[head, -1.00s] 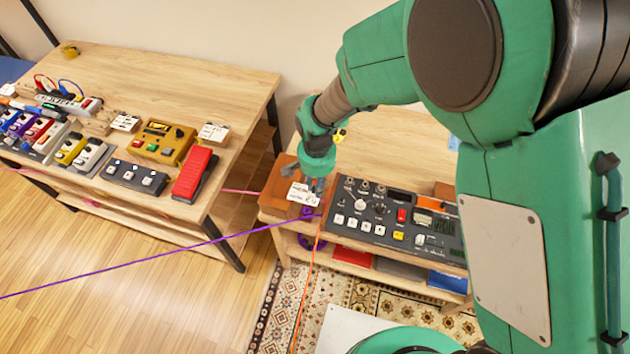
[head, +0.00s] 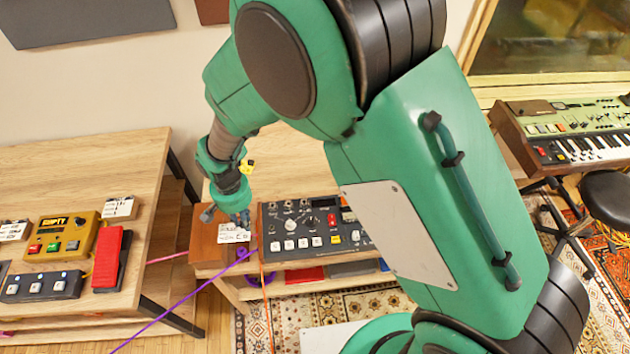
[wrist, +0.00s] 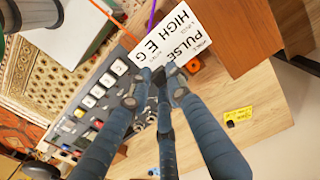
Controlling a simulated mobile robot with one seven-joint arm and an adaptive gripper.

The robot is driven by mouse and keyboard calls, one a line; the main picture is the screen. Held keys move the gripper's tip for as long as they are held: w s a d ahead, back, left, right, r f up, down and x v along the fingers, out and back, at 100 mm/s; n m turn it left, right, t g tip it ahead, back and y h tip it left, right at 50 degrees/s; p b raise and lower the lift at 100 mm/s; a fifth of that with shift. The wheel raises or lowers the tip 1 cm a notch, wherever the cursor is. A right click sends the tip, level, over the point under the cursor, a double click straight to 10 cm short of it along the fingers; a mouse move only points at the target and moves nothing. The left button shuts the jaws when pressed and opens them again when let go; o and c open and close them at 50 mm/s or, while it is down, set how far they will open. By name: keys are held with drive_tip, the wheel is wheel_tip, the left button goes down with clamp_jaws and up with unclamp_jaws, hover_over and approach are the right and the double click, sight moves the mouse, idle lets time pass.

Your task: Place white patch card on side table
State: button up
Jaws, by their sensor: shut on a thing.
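The white patch card (head: 234,233), printed with black handwriting-style text, is at the tip of my gripper (head: 240,214). In the wrist view, my gripper's dark blue fingers (wrist: 160,78) are closed on the near edge of the card (wrist: 178,36), whose text includes "PULSE" and "HIGH". The card is beside the left end of a dark control unit, in front of a brown wooden box. I cannot tell whether it touches anything beneath. A low wooden table (head: 222,286) stands under the control unit; which table is the side table is not marked.
The dark control unit (head: 300,232) with knobs and buttons is close right of the card. The brown wooden box (head: 205,238) is close left. A larger wooden table (head: 60,160) with pedals and other white cards stands left. Purple and orange cables run nearby. A yellow tag (wrist: 238,115) lies on wood.

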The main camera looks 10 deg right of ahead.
drive_tip(key=w+d+f+m+p, duration=0.1)
drive_tip(key=w+d+m+p, duration=0.1)
drive_tip(key=w+d, duration=0.55)
drive_tip(key=w+d+f+m+p, duration=0.2)
drive_tip(key=w+d+m, duration=0.15)
drive_tip(key=w, duration=0.65)
drive_tip(key=w+d+f+m+p, duration=0.1)
drive_tip(key=w+d, duration=0.2)
drive_tip(key=d, duration=0.3)
drive_tip(key=w+d+f+m, duration=0.1)
drive_tip(key=w+d+f, duration=0.1)
drive_tip(key=w+d, duration=0.2)
drive_tip(key=w+d+f+m+p, duration=0.1)
drive_tip(key=w+d+f, duration=0.1)
drive_tip(key=d, duration=0.6)
drive_tip(key=shift+w+f+p, duration=0.1)
drive_tip(key=shift+w+p, duration=0.2)
drive_tip(key=shift+w, duration=0.5)
drive_tip(key=w, duration=0.5)
drive_tip(key=w+a+f, duration=0.1)
drive_tip(key=w, duration=1)
drive_tip(key=shift+a+f+b, duration=0.15)
drive_tip(key=shift+f+b, duration=0.1)
drive_tip(key=shift+b, duration=0.15)
drive_tip(key=shift+f, duration=0.1)
drive_tip(key=shift+f, duration=1.6)
